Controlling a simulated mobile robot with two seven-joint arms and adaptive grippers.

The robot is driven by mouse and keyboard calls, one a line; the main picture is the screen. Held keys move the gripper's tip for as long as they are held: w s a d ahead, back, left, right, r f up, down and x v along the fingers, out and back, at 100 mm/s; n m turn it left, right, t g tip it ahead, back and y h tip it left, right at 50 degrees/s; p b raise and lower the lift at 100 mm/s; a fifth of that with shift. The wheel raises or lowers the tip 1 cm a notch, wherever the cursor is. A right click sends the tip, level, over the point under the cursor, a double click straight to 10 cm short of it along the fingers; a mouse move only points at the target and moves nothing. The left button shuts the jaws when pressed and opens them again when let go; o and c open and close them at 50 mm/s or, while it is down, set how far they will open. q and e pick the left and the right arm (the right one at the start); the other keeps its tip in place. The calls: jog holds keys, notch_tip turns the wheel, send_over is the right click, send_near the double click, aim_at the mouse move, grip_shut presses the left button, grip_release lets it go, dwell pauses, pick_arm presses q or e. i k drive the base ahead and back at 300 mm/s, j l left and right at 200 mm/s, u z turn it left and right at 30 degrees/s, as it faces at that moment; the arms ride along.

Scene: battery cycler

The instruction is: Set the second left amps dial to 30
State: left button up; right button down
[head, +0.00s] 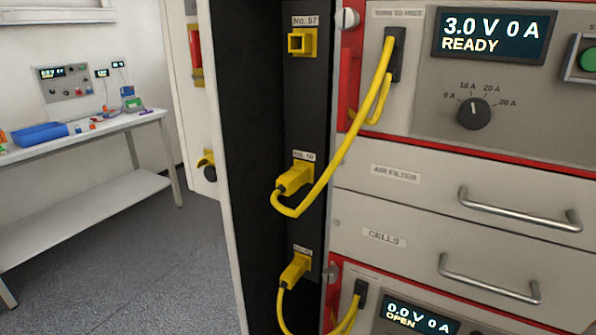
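A black round amps dial (474,114) sits on the upper grey panel at the right, with marks 0 A, 10 A, 20 A and 30 A around its top. Its pale pointer line points up, near the 10 A mark. The display (493,36) above it reads 3.0 V 0 A READY. A lower display (415,318) reads 0.0 V 0 A OPEN; any dial of that lower unit is outside the picture. I cannot tell which unit counts as the second left. Neither of my grippers shows.
Yellow cables (330,165) loop from black plugs to yellow connectors on a dark strip. Drawers with metal handles (519,212) protrude below the dial's panel. A green button (589,59) is at the right edge. A workbench (90,133) stands left; the floor between is clear.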

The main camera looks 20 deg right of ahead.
aim_at(474, 114)
jog(key=z, duration=1.75)
jog(key=k+l, duration=0.05)
jog(key=k, duration=0.05)
